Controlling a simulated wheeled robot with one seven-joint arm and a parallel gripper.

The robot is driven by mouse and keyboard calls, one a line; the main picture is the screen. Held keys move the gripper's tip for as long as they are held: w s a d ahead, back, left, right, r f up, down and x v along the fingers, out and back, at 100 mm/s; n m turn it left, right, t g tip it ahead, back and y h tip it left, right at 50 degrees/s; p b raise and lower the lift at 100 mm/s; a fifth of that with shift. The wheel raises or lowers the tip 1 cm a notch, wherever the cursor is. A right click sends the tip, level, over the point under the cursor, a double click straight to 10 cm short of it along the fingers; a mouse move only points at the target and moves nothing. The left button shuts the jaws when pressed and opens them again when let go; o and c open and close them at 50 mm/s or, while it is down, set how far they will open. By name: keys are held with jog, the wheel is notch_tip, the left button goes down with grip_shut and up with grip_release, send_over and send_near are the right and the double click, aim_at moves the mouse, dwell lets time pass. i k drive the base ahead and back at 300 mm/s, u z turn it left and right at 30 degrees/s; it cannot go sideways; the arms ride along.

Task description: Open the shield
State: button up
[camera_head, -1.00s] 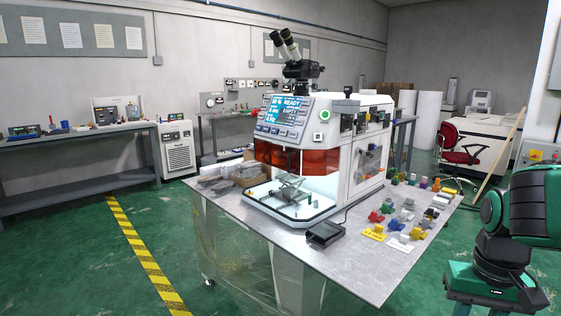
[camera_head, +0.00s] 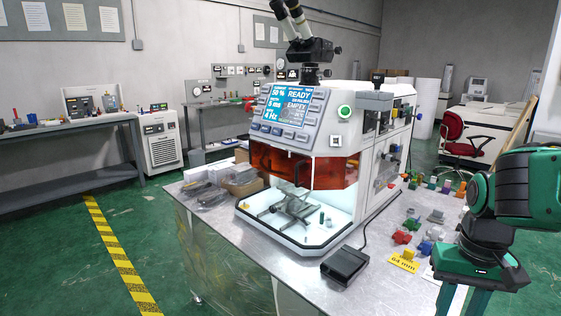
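The shield (camera_head: 330,174) is an orange-red see-through panel on the front of a white bench machine (camera_head: 360,165), below its screen. It spans the upper part of the front opening and wraps round the corner. Below its lower edge, the lit white work bay (camera_head: 305,236) shows a grey metal stage (camera_head: 290,207). My gripper (camera_head: 463,302) is at the lower right, pointing down, well apart from the shield. Its two green fingers stand apart, with their tips cut off by the frame; nothing shows between them.
A black foot pedal (camera_head: 345,263) lies before the machine on the metal table (camera_head: 260,255). Several small coloured parts and a yellow "64 mm" label (camera_head: 403,261) lie to the right. A microscope (camera_head: 300,35) rises on top. Boxes and bags (camera_head: 220,185) crowd the left.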

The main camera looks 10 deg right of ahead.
aim_at(275, 161)
jog(key=u, duration=0.1)
jog(key=k, duration=1.15)
jog(key=u, duration=0.8)
jog(key=i, duration=2.15)
jog(key=z, duration=0.55)
